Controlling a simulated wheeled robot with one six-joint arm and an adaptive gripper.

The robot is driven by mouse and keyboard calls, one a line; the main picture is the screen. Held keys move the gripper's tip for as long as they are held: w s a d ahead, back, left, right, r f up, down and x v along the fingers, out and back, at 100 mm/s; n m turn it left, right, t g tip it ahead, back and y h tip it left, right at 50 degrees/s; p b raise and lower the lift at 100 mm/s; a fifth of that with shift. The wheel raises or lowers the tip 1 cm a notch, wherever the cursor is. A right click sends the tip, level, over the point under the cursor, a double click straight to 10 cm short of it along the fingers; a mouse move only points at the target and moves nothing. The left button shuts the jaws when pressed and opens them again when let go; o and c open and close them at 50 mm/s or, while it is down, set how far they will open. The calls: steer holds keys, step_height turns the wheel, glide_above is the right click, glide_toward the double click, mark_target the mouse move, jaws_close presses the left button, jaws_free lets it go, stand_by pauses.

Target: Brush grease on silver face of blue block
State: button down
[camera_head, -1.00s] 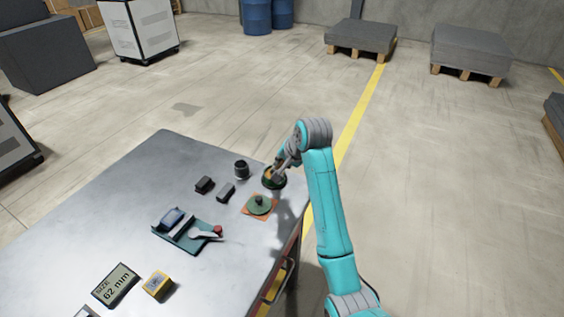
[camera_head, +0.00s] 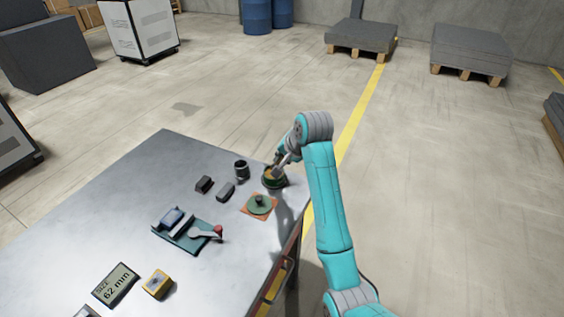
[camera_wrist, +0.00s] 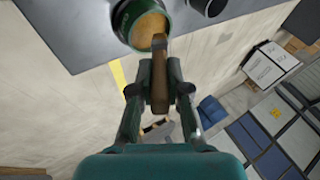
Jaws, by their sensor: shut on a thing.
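My gripper (camera_wrist: 162,92) is shut on a brush with a brown handle (camera_wrist: 160,75). The brush points at the open green grease tin (camera_wrist: 126,17), which holds amber grease (camera_wrist: 149,27). The brush's end overlaps the tin's near rim in the wrist view; I cannot tell whether it touches the grease. In the head view my gripper (camera_head: 279,167) is over the tin (camera_head: 273,182) near the table's right corner. The blue block (camera_head: 172,217) sits in a teal clamp fixture (camera_head: 185,243) to the left. Its silver face is too small to make out clearly.
A green disc with a knob (camera_head: 259,205) lies on an orange mat (camera_head: 249,212). Two dark blocks (camera_head: 204,184) and a dark cup (camera_head: 241,170) stand nearby. A red-knobbed lever (camera_head: 217,231) rises at the fixture. A size display (camera_head: 115,286) and yellow box (camera_head: 157,284) lie in front.

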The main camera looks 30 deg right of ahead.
steer(key=shift+r, duration=2.65)
